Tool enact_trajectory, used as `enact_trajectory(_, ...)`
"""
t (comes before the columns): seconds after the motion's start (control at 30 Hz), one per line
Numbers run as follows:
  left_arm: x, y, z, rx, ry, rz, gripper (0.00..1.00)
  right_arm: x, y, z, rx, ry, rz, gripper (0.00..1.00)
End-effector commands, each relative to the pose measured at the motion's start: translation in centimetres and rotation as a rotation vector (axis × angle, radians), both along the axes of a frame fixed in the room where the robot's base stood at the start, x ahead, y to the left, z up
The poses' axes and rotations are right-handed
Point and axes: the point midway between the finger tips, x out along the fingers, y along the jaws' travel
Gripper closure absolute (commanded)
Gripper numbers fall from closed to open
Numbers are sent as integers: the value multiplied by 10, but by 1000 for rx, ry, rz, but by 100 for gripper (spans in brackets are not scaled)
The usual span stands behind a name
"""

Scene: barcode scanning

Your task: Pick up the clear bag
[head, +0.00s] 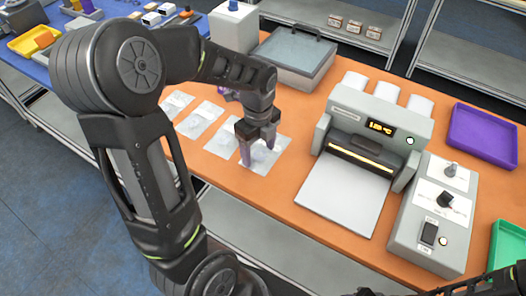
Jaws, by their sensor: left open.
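Several clear bags lie flat in a row on the orange table. One clear bag (268,158) is under and beside my left gripper (258,155). Another clear bag (222,142) lies just left of it, and more bags (198,120) lie farther left. My left gripper points down with its purple-grey fingers over the rightmost bag. It is open, and I cannot tell whether the fingertips touch the bag. My right gripper is not clearly visible; only dark arm parts show at the bottom right edge.
A sealing machine (375,125) with a lit display and a white plate (343,195) stands right of the bags. A control box (430,225), a purple tray (485,135) and a green tray (508,245) are farther right. A grey lidded box (290,55) stands behind the bags.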

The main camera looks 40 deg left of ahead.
Motion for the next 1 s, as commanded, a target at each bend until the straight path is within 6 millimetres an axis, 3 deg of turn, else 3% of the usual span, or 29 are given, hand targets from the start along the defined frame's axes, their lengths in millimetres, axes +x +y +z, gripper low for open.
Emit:
enact_trajectory(0.33,0,0,0,0,-1,0,34,0,0,0,0,0,0,64)
enact_trajectory(1.0,0,0,0,0,0,0,89,0,0,0,0,0,0,64)
